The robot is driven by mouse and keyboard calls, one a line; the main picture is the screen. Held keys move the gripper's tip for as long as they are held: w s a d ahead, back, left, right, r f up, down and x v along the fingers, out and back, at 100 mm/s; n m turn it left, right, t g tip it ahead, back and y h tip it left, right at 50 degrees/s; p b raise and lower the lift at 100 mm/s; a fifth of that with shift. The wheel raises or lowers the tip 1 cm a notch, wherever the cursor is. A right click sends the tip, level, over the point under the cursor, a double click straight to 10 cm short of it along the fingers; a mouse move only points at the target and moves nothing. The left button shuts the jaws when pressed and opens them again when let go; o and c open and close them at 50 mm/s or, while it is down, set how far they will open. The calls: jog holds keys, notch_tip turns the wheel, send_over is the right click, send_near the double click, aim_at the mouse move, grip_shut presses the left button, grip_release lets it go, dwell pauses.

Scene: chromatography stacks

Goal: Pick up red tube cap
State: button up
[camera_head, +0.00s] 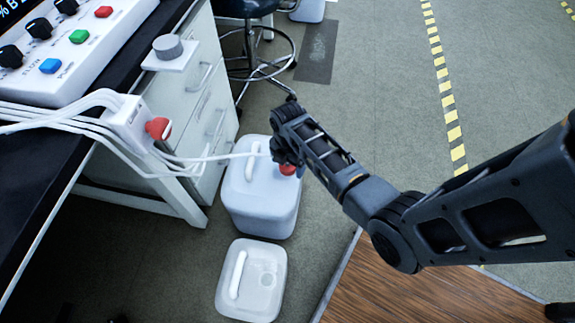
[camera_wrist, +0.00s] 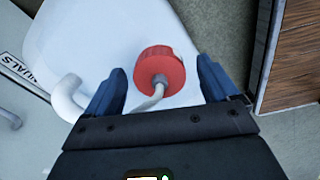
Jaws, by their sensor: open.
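The red tube cap (camera_wrist: 160,70) sits on top of a white jug (camera_wrist: 105,30), with a pale tube running from its middle toward my gripper. In the head view the red cap (camera_head: 287,169) shows only partly, beside my gripper on the white jug (camera_head: 262,205). My gripper (camera_wrist: 160,88) is open, with one blue finger on each side of the cap's near part and gaps between fingers and cap. The gripper's end (camera_head: 283,150) is just above the jug in the head view. Its fingertips are hidden there by the wrist.
A second white jug (camera_head: 252,280) stands in front, without a red cap. White tubes run from a bracket with a red knob (camera_head: 158,128) on the bench edge. A white drawer cabinet (camera_head: 205,90) is left, a stool (camera_head: 262,68) behind. A wooden surface (camera_head: 400,290) lies right.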

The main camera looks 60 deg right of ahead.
jog(key=shift+c, duration=0.5)
jog(key=c, duration=1.1)
